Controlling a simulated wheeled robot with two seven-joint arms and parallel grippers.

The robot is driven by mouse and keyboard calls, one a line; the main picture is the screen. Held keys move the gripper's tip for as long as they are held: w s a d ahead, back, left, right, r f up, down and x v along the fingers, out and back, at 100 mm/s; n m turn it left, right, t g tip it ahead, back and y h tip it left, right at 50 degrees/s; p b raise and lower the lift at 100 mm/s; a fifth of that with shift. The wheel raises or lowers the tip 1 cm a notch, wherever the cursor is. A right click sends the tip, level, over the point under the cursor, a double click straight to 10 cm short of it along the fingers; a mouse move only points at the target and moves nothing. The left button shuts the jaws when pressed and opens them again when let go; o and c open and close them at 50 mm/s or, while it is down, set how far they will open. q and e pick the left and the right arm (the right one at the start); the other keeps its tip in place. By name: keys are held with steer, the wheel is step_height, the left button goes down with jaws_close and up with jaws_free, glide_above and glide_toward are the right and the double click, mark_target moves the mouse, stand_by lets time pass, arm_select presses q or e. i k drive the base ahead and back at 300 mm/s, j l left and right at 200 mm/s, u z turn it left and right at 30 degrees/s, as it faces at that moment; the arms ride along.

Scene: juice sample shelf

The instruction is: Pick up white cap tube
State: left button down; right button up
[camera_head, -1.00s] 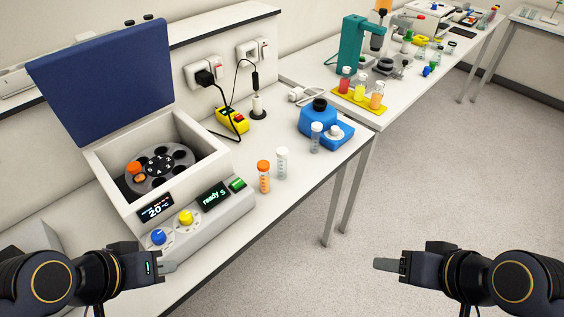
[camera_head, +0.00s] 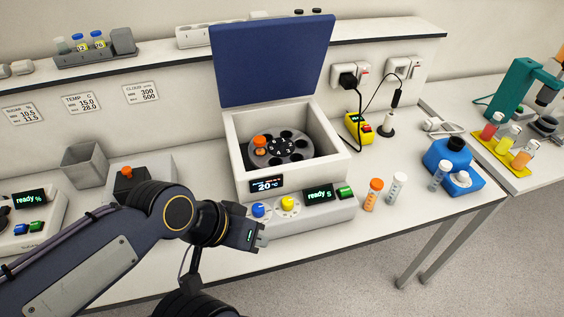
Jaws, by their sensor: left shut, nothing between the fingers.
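A clear tube with a white cap (camera_head: 396,187) stands upright on the bench, right of an orange-capped tube (camera_head: 373,195). Another white-capped clear tube (camera_head: 438,177) stands at the blue device (camera_head: 447,157) further right. My left gripper (camera_head: 262,238) is shut and empty. It is at the front of the centrifuge, well to the left of the tubes and apart from them. My right gripper is not in view.
The centrifuge (camera_head: 305,219) has its blue lid (camera_head: 270,62) open, with an orange-capped tube in its rotor. A yellow switch box (camera_head: 359,128) and cables sit behind the tubes. Bare bench (camera_head: 405,220) lies in front of the tubes.

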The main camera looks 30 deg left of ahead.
mark_target(400, 179)
steer(key=i+l, duration=0.75)
steer(key=l, duration=0.3)
steer(key=l+u, duration=0.1)
steer(key=u, duration=0.3)
steer(key=i+l+u, duration=0.1)
steer(key=u, duration=0.3)
steer(key=l+u, duration=0.15)
steer(key=u, duration=0.25)
steer(key=i+l+u, duration=0.1)
steer(key=u, duration=0.35)
steer(key=l+u, duration=0.15)
steer(key=u, duration=0.25)
